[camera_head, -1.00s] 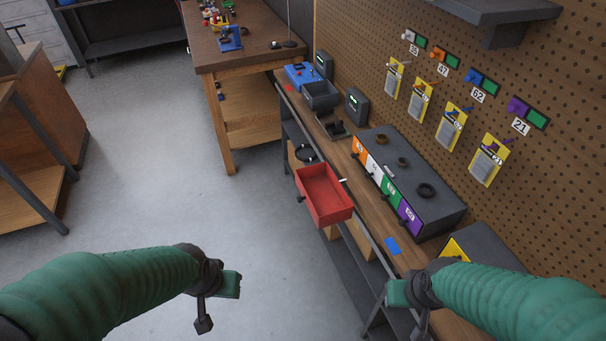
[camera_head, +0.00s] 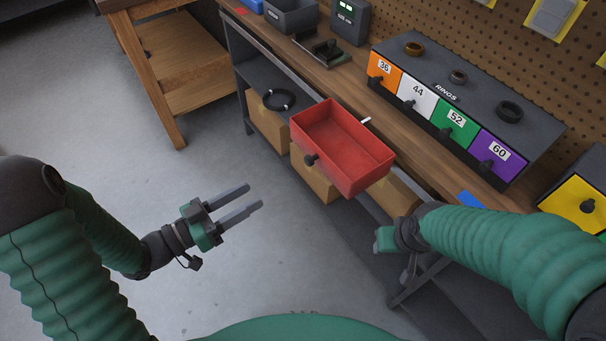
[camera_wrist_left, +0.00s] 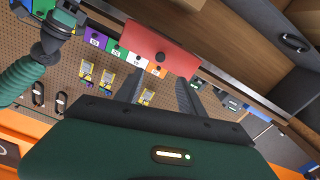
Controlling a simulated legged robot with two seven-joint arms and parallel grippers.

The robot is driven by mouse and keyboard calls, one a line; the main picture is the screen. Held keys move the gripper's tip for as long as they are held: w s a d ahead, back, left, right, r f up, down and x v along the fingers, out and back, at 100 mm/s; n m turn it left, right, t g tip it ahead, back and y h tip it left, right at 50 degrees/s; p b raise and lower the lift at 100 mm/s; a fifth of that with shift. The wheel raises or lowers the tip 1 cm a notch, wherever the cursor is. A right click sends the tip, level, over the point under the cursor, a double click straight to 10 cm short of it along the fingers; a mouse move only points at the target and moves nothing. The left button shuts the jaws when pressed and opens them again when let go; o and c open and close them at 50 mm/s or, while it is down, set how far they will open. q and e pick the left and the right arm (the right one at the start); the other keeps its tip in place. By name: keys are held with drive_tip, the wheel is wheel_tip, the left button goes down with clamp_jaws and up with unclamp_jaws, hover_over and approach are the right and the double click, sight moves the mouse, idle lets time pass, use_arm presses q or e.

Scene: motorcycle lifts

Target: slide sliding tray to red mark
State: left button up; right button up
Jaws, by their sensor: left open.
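The sliding tray (camera_head: 343,148) is a red open box with a dark knob (camera_head: 311,160) on its front. It sits at the workbench's front rail, and looks empty. It also shows in the left wrist view (camera_wrist_left: 155,42), beyond the fingers. A small red mark (camera_head: 241,11) lies on the bench top near its far left end. A blue mark (camera_head: 470,199) lies to the right of the tray. My left gripper (camera_head: 256,196) is open and empty, left of and below the tray, apart from it. My right gripper (camera_head: 385,240) is below the tray's right side; its fingers are not visible.
A ring box (camera_head: 455,100) with numbered coloured drawers stands behind the tray. A grey bin (camera_head: 291,17) and a dark device (camera_head: 322,50) stand further left on the bench. Cardboard boxes (camera_head: 268,124) fill the shelf below. The floor at left is clear.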

sight(306, 163)
use_arm(q)
drive_tip(key=b+x, duration=0.2)
drive_tip(key=x, duration=1.4)
drive_tip(key=shift+w+f, duration=0.1)
clamp_jaws()
drive_tip(key=shift+a, duration=0.1)
idle(0.5)
